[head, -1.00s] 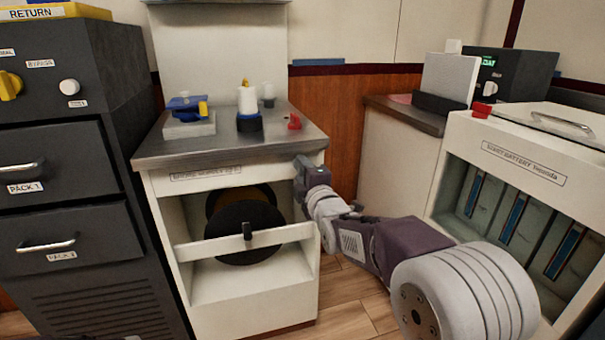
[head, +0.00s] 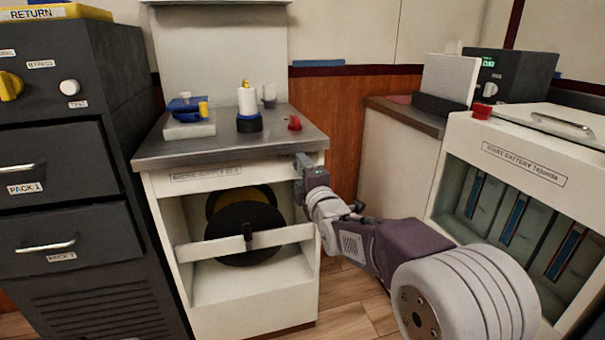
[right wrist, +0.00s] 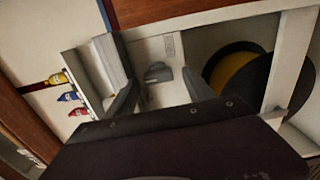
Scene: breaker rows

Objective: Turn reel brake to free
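The black reel with a yellow inner disc (head: 243,212) sits in the open bay of the white cabinet (head: 245,305). A dark upright peg (head: 248,238) stands on the crossbar in front of it. In the right wrist view the reel (right wrist: 243,76) is at the right. There a small grey knob (right wrist: 158,72) is on the pale panel beside the reel, next to a label strip. My right gripper (head: 301,172) is at the bay's right upper edge. In the right wrist view (right wrist: 161,92) its fingers are apart, with the knob seen between them. Contact cannot be told. My left gripper is not in view.
The cabinet's grey top (head: 225,140) holds a blue-and-white block, a bottle and a small red item. A dark drawer unit (head: 60,180) stands left. A white battery case (head: 530,165) stands right. Some wooden floor is clear between cabinet and case.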

